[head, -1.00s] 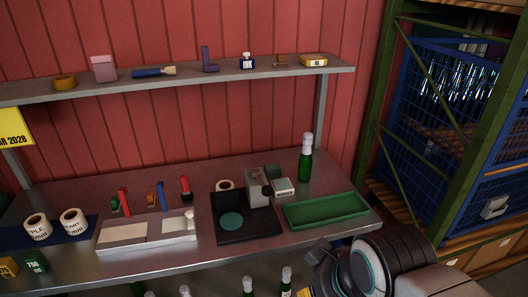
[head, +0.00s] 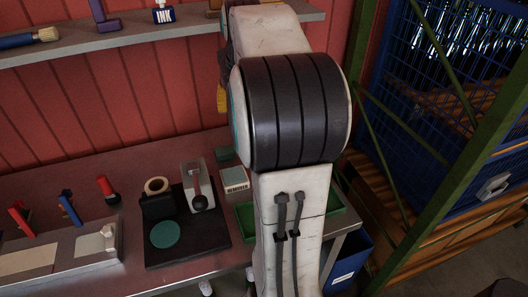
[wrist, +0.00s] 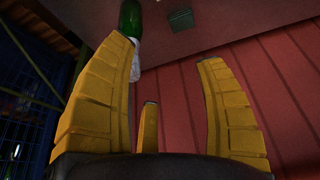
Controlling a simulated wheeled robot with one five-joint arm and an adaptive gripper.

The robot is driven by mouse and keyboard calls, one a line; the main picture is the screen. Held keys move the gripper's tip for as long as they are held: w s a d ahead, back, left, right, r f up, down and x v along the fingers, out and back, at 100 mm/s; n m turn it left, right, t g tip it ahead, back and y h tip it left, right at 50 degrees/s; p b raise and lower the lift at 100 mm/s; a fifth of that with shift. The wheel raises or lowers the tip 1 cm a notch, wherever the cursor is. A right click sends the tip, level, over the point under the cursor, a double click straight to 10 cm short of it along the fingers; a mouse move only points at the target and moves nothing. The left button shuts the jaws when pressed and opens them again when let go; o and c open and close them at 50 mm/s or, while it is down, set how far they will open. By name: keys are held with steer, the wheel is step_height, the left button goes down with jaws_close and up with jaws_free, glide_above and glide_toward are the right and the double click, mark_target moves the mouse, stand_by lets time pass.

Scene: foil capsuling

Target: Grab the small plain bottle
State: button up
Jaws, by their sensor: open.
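A green bottle (wrist: 131,18) with a pale neck (wrist: 135,58) shows at the top of the wrist view, which looks upside down. No label is visible on the part that shows. My gripper (wrist: 165,65) has its yellow fingers spread and empty. The left finger partly overlaps the bottle's neck in the picture; I cannot tell whether they touch. In the head view my arm hides the bottle, and only a bit of yellow finger (head: 221,98) shows beside the arm.
The bench holds a black device (head: 215,243) with a teal disc, a small white box (head: 235,181) and a green tray (head: 335,198) partly behind my arm. A shelf (head: 120,46) with an ink bottle (head: 164,12) runs above. A blue bin (head: 345,265) stands right of the bench.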

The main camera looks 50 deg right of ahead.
steer(key=shift+m+h, duration=0.3)
steer(key=shift+m, duration=0.5)
steer(key=d+f, duration=0.1)
steer(key=d, duration=0.2)
steer(key=d+f, duration=0.1)
steer(key=d, duration=0.2)
steer(key=w+d+f, duration=0.1)
steer(key=d, duration=0.2)
steer(key=shift+f+p, duration=0.3)
steer(key=p+x, duration=0.1)
steer(key=p, duration=0.1)
steer(key=p+x, duration=0.2)
steer(key=p, duration=0.1)
steer(key=shift+s+a+f, duration=0.1)
steer(key=shift+a, duration=0.1)
steer(key=shift+p+x, duration=1)
steer(key=shift+x, duration=0.15)
steer(key=shift+f, duration=0.1)
steer(key=c, duration=1.2)
jaws_close()
steer(key=shift+r, duration=0.25)
